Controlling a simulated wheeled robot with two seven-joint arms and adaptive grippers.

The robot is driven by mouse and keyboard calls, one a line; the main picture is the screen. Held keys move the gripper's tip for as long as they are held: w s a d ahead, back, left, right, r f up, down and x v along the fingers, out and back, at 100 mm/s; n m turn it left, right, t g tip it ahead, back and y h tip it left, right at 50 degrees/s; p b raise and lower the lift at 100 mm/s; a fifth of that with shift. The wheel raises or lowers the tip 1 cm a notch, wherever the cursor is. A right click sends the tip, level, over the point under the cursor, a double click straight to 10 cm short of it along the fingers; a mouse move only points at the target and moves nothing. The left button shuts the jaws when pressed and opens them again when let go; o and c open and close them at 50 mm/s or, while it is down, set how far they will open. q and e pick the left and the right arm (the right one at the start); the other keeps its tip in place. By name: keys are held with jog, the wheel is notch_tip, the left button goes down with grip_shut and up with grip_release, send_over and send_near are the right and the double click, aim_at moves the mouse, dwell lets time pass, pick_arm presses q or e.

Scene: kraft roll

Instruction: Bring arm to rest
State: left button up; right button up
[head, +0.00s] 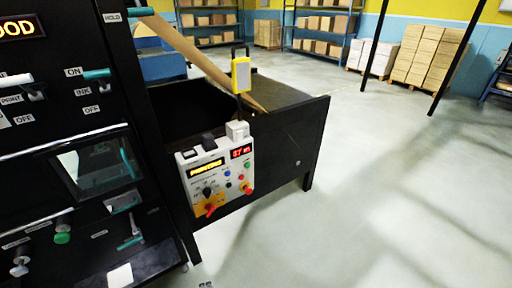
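Neither of my arms nor grippers shows in the head view. A black machine panel (60,190) with teal-handled levers fills the left side. Its labels read HOLD, ON, OFF, INK and PRINT. A grey control box (217,175) with a lit yellow display, a red display, coloured buttons and a red knob is fixed to the front of a black-framed table (300,150). A brown kraft paper web (190,50) slopes down from the upper left onto the table.
A yellow box (241,74) stands on a post above the control box. Shelves with cartons (320,24) and stacked pallets (425,56) stand at the back. Two thin black posts (374,45) rise at the right. The grey floor (410,190) at the right is clear.

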pick_arm(q)
jog(key=s+a+f+n+g+h+p, duration=0.1)
jog(key=s+n+p, duration=0.4)
jog(key=s, duration=1.2)
jog(key=s+a+f+n+g+h+p, duration=0.2)
jog(key=s+n+p, duration=0.3)
jog(key=s, duration=1.3)
jog(key=shift+a+f+n+g+h, duration=0.35)
jog(key=shift+a+n+g, duration=0.35)
jog(key=shift+n, duration=0.4)
pick_arm(e)
jog(key=s+r, duration=0.7)
jog(key=r, duration=0.1)
jog(key=shift+r+g, duration=0.3)
jog(key=shift+g, duration=0.1)
